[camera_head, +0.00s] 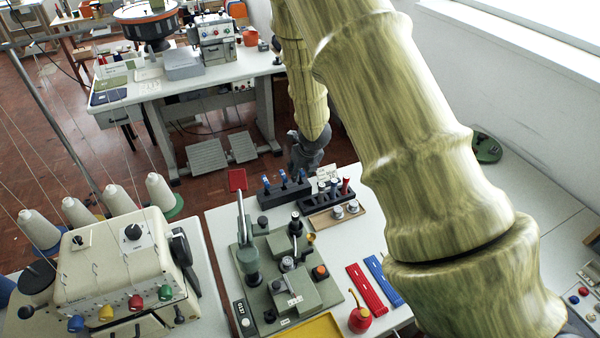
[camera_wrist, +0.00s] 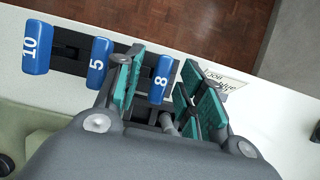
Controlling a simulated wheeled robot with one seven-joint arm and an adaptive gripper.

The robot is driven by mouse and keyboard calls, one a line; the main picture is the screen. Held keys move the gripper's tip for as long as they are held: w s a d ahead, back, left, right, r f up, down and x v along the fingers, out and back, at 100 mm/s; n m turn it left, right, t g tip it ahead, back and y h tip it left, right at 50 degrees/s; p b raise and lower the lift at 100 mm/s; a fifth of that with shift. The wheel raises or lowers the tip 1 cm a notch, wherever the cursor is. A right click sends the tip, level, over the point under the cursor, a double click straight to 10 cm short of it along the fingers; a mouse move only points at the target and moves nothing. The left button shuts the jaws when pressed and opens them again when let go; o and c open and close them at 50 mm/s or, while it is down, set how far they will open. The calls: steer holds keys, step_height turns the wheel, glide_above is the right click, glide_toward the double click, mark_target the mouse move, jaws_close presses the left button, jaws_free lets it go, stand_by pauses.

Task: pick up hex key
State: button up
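Several hex keys with blue numbered handles stand in a dark rack (camera_head: 285,194) on the work table. In the wrist view the handles marked 10 (camera_wrist: 38,48), 5 (camera_wrist: 99,62) and 8 (camera_wrist: 160,82) show; their lower parts are hidden. My gripper (camera_wrist: 163,62) is open, its teal-padded fingers spread, with the 8 handle showing in the gap between them. I cannot tell whether either finger touches it. In the head view my gripper (camera_head: 304,165) hangs just above and behind the rack's right end.
Another dark rack (camera_head: 328,198) and a printed card (camera_head: 327,179) stand close right of the hex keys. A green machine plate (camera_head: 280,280) with an upright lever is in front. Red and blue strips (camera_head: 368,289) and a red oil can (camera_head: 360,319) lie further right.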

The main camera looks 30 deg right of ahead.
steer(key=shift+w+f, duration=0.2)
steer(key=shift+f, duration=0.3)
jaws_close()
steer(key=shift+r, duration=0.15)
step_height(320, 180, up, 9)
steer(key=shift+f+p, duration=0.1)
steer(key=shift+p, duration=0.7)
step_height(320, 180, up, 6)
steer(key=p, duration=0.5)
steer(key=shift+p, duration=0.3)
steer(key=shift+f, duration=0.1)
